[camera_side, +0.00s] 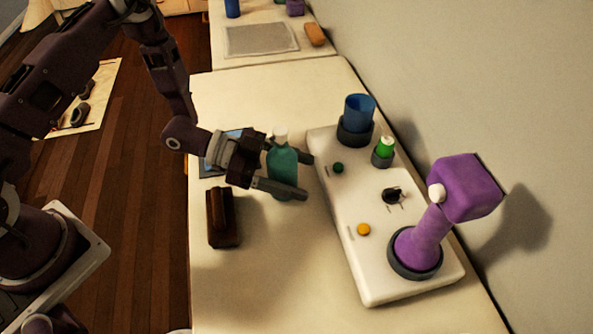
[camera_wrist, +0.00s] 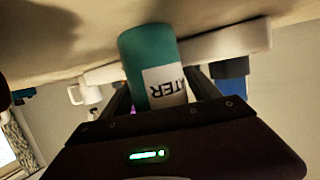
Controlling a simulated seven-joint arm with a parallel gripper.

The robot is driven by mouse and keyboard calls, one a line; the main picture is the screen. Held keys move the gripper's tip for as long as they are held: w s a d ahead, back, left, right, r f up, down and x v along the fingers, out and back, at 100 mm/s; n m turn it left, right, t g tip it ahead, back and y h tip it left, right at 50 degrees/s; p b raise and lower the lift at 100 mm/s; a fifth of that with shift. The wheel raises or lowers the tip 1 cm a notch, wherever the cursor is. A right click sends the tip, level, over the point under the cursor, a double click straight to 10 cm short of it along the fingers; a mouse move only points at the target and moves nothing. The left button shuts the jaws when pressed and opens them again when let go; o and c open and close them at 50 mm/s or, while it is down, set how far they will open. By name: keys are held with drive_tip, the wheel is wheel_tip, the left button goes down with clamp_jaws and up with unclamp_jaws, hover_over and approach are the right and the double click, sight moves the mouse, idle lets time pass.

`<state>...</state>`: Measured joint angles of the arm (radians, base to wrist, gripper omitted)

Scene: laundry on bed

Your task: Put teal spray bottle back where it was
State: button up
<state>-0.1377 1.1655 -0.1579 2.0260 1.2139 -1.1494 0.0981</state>
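The teal spray bottle (camera_side: 282,172) has a white top and is roughly upright in the side view. My gripper (camera_side: 291,174) has one finger on each side of it. In the wrist view the bottle (camera_wrist: 147,50) sits snugly between the fingers of my gripper (camera_wrist: 160,92), its white lettered label upside down. The fingers look closed on its sides. The bottle is left of the white panel, over the table (camera_side: 285,290). Its base appears clear of the tabletop, but the exact height is hard to tell.
The white panel (camera_side: 375,270) carries a blue cup (camera_side: 359,112), a small green bottle (camera_side: 385,147), knobs and a purple lamp-like object (camera_side: 425,235). A dark brown block (camera_side: 222,217) lies near the left table edge. A flat blue item (camera_side: 211,165) is partly hidden behind my gripper. The front table is clear.

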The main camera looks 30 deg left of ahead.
drive_tip(key=shift+r, duration=0.1)
drive_tip(key=shift+s+a+r, duration=0.1)
drive_tip(key=shift+a+r, duration=0.05)
drive_tip(key=shift+a, duration=0.2)
drive_tip(key=v, duration=1.1)
drive_tip(key=shift+a, duration=0.1)
